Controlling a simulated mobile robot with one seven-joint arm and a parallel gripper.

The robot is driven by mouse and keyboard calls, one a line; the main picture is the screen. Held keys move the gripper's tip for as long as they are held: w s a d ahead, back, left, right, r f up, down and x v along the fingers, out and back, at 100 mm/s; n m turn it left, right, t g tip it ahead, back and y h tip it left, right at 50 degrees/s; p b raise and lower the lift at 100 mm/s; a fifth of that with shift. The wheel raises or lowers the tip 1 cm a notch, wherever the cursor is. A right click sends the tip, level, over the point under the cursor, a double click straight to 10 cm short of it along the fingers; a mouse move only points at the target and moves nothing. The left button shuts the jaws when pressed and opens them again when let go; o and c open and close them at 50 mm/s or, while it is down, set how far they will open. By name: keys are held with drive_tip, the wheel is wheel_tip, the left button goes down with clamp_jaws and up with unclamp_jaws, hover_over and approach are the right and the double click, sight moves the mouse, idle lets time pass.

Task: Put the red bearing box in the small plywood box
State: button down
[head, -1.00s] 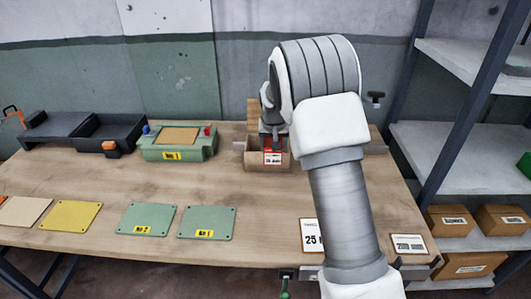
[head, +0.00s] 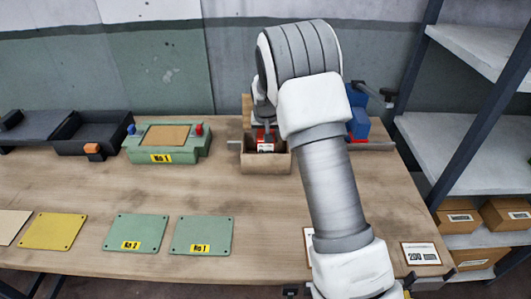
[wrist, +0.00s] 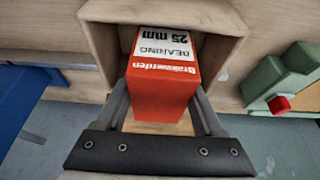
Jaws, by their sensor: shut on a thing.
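The red bearing box (head: 265,146), with a white label, is held at the small plywood box (head: 266,166) near the back of the table. In the wrist view my gripper (wrist: 160,97) has one finger on each side of the red box (wrist: 163,100) and is shut on it. The far part of the red box lies within the open mouth of the plywood box (wrist: 238,20), between its walls. I cannot tell whether it touches the bottom. In the head view my gripper (head: 265,122) is partly hidden by my arm.
A green fixture (head: 137,147) with a red knob stands left of the plywood box. Blue bins (head: 358,122) stand to its right, partly behind my arm. Black trays (head: 85,140) are at the back left. Flat plates (head: 202,236) lie in front. Shelves (head: 465,150) stand at right.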

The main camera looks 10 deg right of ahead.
drive_tip(key=shift+f, duration=3.15)
unclamp_jaws()
drive_tip(key=shift+r, duration=0.1)
drive_tip(key=s+r+y, duration=0.1)
drive_tip(key=s+r, duration=0.9)
drive_tip(key=r, duration=0.3)
drive_tip(key=s+r, duration=1.1)
drive_tip(key=r, duration=0.2)
drive_tip(key=s+r+n+t, duration=0.1)
drive_tip(key=s+r+n, duration=0.1)
drive_tip(key=s, duration=1.7)
drive_tip(key=shift+s, duration=0.2)
